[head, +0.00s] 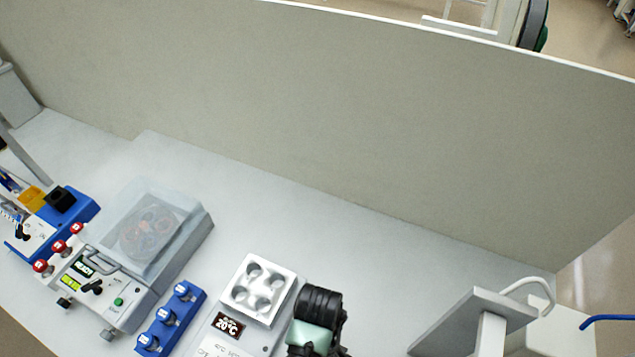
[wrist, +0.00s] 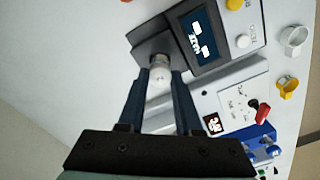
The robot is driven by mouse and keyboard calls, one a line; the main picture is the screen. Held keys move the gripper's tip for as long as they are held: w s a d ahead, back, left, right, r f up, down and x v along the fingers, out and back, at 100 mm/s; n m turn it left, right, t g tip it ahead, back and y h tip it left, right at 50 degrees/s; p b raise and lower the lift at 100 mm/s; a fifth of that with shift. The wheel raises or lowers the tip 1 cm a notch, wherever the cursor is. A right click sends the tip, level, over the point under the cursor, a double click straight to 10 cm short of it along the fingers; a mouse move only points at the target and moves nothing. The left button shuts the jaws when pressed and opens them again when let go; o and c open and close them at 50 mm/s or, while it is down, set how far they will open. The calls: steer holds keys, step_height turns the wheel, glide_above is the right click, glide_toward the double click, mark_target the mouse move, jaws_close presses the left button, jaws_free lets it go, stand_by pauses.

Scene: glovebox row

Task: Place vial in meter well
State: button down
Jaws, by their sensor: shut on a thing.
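In the wrist view my gripper (wrist: 160,80) is shut on a small vial (wrist: 159,75). The vial has a pale, whitish body and a tan band at its far end. That far end meets the dark grey block (wrist: 150,43) on the side of the meter (wrist: 205,30). The well opening is hidden, so I cannot tell whether the vial is inside it or just over it. The meter has a dark blue screen with white characters.
A white four-hole block (head: 260,290) stands behind a 20 °C display. A grey panel (head: 470,320) stands at right.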

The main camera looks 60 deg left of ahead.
steer(key=shift+f, duration=2)
steer(key=shift+a+f, duration=0.1)
steer(key=c, duration=0.6)
jaws_free()
step_height(320, 180, up, 12)
steer(key=shift+r+b, duration=0.1)
steer(key=shift+b, duration=0.2)
